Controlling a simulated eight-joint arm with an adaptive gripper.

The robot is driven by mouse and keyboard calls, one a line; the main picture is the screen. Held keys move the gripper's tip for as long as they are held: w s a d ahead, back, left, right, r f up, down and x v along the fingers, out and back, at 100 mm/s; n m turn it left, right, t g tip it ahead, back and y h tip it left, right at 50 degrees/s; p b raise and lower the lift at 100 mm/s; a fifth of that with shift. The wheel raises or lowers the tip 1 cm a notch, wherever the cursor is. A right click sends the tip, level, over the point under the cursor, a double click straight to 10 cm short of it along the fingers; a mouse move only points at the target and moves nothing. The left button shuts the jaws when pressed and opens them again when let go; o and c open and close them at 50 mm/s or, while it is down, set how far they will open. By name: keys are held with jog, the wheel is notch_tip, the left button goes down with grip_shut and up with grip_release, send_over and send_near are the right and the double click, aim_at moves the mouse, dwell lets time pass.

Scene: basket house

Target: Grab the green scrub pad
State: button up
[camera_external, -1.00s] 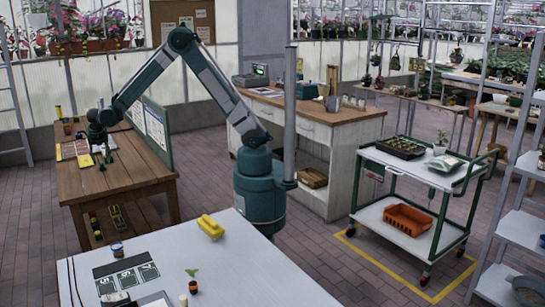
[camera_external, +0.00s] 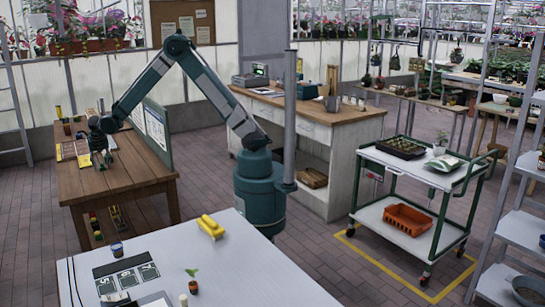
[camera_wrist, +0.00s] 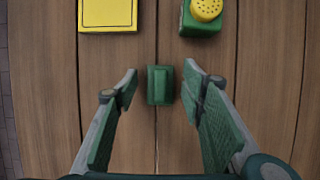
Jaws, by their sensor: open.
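The green scrub pad (camera_wrist: 160,85) is a small dark green block on the wooden table. In the wrist view it lies between the tips of my open gripper (camera_wrist: 161,77), with a gap on each side and nothing held. In the external view my gripper (camera_external: 103,157) is low over the wooden table (camera_external: 135,180) at the left. The pad cannot be made out clearly there.
In the wrist view a yellow-edged flat item (camera_wrist: 107,14) lies beyond the pad to the left. A green container with a yellow perforated top (camera_wrist: 205,12) stands beyond to the right. A green-framed board (camera_external: 156,130) stands along the table's right side.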

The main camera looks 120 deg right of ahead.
aim_at(101, 162)
jog(key=c, duration=0.9)
jog(key=shift+r+p, duration=1.05)
jog(key=shift+r, duration=4)
